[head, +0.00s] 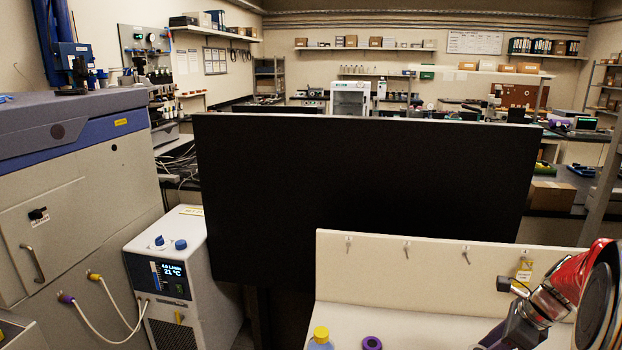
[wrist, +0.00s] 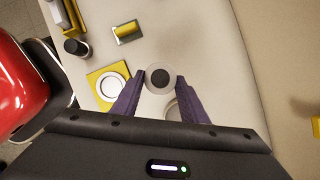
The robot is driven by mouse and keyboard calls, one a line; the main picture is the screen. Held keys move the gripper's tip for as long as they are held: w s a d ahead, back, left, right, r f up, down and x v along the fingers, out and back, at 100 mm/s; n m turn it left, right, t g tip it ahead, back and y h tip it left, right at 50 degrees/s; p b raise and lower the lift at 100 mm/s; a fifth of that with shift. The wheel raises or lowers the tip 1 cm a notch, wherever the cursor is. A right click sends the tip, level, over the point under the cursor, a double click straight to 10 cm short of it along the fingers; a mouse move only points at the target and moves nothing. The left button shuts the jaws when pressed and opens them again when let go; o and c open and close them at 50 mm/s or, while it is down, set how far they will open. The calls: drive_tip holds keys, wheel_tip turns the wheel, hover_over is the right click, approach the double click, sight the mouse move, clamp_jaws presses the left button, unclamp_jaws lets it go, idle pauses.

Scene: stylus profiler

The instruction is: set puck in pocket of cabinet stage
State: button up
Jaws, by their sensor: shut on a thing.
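In the wrist view my gripper (wrist: 158,88) has two purple fingers closed on a round grey puck (wrist: 150,84) with a dark centre. The puck is at the fingertips, over a pale bench top. Left of the fingers lies a yellow square plate with a white ring (wrist: 102,88) on it. A pale round thing (wrist: 172,110) shows partly between the fingers, below the puck. In the head view my arm is at the lower right, and the fingertips and puck are not clearly visible. I cannot make out the stage's pocket in either view.
A black cylinder (wrist: 75,47) and a yellow-topped block (wrist: 128,32) stand on the bench in the wrist view. In the head view a yellow-capped bottle (head: 320,340) and a purple ring (head: 372,343) are before the pale back panel (head: 440,275). A large black panel (head: 360,180) rises behind.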

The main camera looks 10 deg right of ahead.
drive_tip(key=n, duration=0.1)
drive_tip(key=w+r+n+g, duration=0.1)
drive_tip(key=n, duration=0.1)
drive_tip(key=shift+a+r+y, duration=0.1)
drive_tip(key=shift+a+y, duration=0.2)
drive_tip(key=shift+y, duration=0.1)
drive_tip(key=w+a+r+n+g+h, duration=0.1)
drive_tip(key=w+a+r+n+g, duration=0.15)
drive_tip(key=w+a+n, duration=0.45)
drive_tip(key=w+a+r+n+g+h, duration=0.15)
drive_tip(key=a+n+g, duration=0.25)
drive_tip(key=n, duration=0.7)
drive_tip(key=w+a+f+n, duration=0.2)
drive_tip(key=w+a+n, duration=0.1)
drive_tip(key=a, duration=0.5)
drive_tip(key=w+a+f+n+h, duration=0.1)
drive_tip(key=w+a+n, duration=0.2)
drive_tip(key=a, duration=0.6)
drive_tip(key=shift+w+f, duration=0.4)
drive_tip(key=shift+w, duration=0.45)
drive_tip(key=shift+h, duration=0.25)
drive_tip(key=s+d+f, duration=0.5)
drive_tip(key=d+f, duration=0.1)
drive_tip(key=shift+d+f, duration=0.15)
drive_tip(key=shift+d, duration=0.25)
